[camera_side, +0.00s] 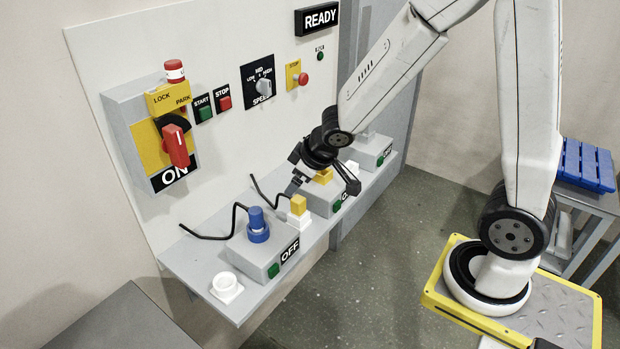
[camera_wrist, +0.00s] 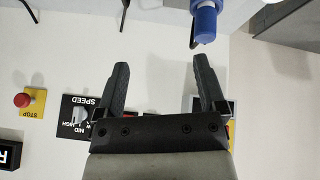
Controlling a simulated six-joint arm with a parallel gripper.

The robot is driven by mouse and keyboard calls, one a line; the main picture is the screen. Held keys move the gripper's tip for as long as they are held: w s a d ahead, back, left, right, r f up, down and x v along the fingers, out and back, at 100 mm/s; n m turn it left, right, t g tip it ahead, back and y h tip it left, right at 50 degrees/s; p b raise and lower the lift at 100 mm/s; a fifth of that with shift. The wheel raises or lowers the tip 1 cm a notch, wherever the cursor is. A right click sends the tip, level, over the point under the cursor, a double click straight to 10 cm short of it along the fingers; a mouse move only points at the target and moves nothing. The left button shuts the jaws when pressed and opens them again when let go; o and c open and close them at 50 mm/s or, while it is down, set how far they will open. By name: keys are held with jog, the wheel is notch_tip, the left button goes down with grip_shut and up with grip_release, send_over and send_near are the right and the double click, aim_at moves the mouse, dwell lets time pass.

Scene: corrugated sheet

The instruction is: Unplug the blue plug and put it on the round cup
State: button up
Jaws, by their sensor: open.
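The blue plug (camera_side: 258,220) stands upright in the blue socket on the grey box labelled OFF, with a black cable running from it. A blue part, apparently this plug, shows at the top of the wrist view (camera_wrist: 205,22), beyond my right-hand finger. The round white cup (camera_side: 226,284) stands empty at the near left end of the shelf. My gripper (camera_side: 324,180) is open, with nothing seen between its fingers. In the side view it appears to the right of the blue plug, over the middle box. In the wrist view its fingers (camera_wrist: 160,62) are spread apart.
A yellow plug (camera_side: 299,205) sits on a square white holder just right of the blue plug. Another yellow part (camera_side: 323,176) is partly hidden behind my gripper. The wall panel carries a red ON handle (camera_side: 176,146) and a speed knob (camera_side: 264,86). Cables cross the shelf (camera_side: 222,258).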

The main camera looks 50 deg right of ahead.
aim_at(256, 209)
jog(key=shift+w+a+f+n+g+y, duration=0.25)
jog(key=shift+w+a+f+n+y, duration=0.55)
jog(key=shift+w+n, duration=0.2)
jog(key=shift+w+a+f+n+g+y, duration=0.3)
jog(key=shift+w+a+f+n+y, duration=0.4)
jog(key=shift+w+n+y, duration=0.3)
jog(key=shift+w+a+f+n+g+y, duration=0.25)
jog(key=shift+w+a+f+n+y, duration=0.4)
jog(key=shift+w+f+n+y, duration=0.35)
jog(key=shift+s+r, duration=0.1)
jog(key=shift+r, duration=0.15)
jog(key=shift+x, duration=1.3)
